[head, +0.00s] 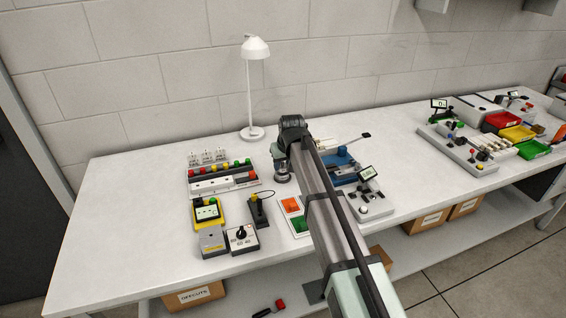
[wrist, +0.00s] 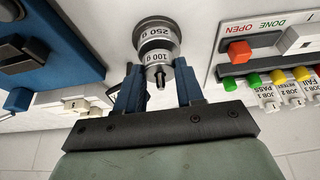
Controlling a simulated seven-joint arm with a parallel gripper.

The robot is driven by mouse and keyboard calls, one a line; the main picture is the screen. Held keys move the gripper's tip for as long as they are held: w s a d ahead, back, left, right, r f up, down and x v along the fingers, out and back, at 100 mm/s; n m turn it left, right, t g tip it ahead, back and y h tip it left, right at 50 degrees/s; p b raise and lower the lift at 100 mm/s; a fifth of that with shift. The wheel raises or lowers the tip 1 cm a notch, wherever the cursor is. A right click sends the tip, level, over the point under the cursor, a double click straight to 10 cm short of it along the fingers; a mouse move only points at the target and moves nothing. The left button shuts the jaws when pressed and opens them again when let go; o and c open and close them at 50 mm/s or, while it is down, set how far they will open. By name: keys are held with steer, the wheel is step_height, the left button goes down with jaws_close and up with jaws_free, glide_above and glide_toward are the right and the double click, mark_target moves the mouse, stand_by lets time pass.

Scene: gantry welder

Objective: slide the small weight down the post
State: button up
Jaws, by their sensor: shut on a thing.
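The small weight, a metal cylinder labelled 100 g (wrist: 157,57), is around the thin post (wrist: 161,80) in the wrist view. The post's dark tip sticks out past it. A wider weight labelled 250 g (wrist: 153,33) is lower on the same post. I cannot tell whether the two weights touch. My gripper (wrist: 160,88) has its blue fingers on either side of the small weight and is shut on it. In the head view the stack (head: 282,175) shows just below my wrist; my arm hides the fingers and part of the post.
A white panel with coloured buttons (head: 222,182) is left of the stack. A blue fixture (head: 342,157) is at right, partly behind my arm. A tray with orange and green squares (head: 292,206) lies in front. A white lamp (head: 252,133) stands behind.

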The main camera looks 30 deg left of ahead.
steer(key=shift+f, duration=0.4)
steer(key=o, duration=1)
steer(key=shift+o, duration=0.8)
steer(key=shift+w, duration=0.1)
steer(key=shift+d, duration=0.1)
steer(key=shift+r, duration=0.15)
steer(key=v, duration=1.3)
steer(key=shift+s+r, duration=0.25)
steer(key=shift+s, duration=0.05)
